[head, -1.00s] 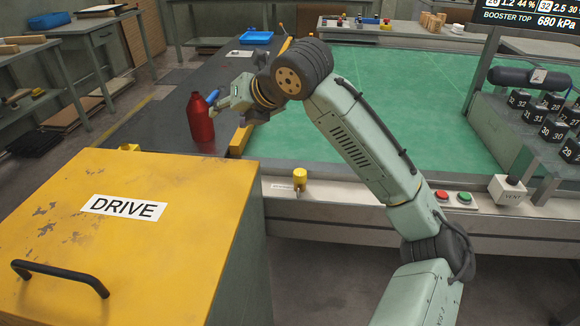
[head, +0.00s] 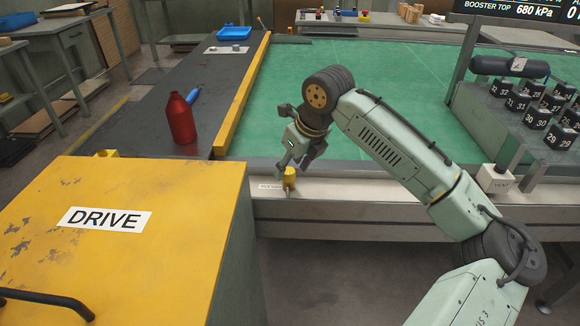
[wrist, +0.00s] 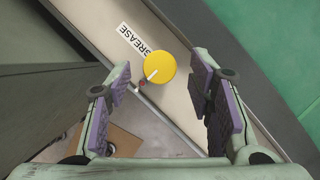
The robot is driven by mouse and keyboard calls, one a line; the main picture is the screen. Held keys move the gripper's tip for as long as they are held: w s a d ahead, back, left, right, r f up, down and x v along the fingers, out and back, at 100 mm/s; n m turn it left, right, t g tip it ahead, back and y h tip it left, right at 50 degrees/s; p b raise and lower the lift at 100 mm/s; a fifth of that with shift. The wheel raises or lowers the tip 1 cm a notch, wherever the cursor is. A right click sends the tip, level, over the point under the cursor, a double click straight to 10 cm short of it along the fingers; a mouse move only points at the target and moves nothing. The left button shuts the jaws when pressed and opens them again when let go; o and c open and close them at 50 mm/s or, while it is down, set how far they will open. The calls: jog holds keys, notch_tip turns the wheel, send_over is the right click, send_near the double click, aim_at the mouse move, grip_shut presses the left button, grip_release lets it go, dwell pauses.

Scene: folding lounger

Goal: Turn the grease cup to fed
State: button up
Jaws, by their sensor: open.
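The grease cup (head: 290,178) is a small yellow round cup on the pale front rail of the green table. In the wrist view, the yellow cup top (wrist: 160,66) bears a white pointer line that runs toward its lower left, with a small red mark beside its edge. A label reading GREASE (wrist: 138,50) lies beside it. My gripper (head: 294,164) is open just above the cup in the head view. In the wrist view, my gripper's purple-padded fingers (wrist: 162,112) stand apart, with the cup seen between and beyond them. Nothing is held.
A yellow DRIVE cabinet (head: 140,225) stands at the left front. A red bottle (head: 181,118) and a blue object (head: 193,95) stand on the dark bench. A yellow bar (head: 242,95) edges the green surface (head: 400,75). A VENT box (head: 494,178) is at right.

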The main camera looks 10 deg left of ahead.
jog(key=shift+x, duration=0.75)
jog(key=shift+c, duration=0.4)
jog(key=c, duration=1.1)
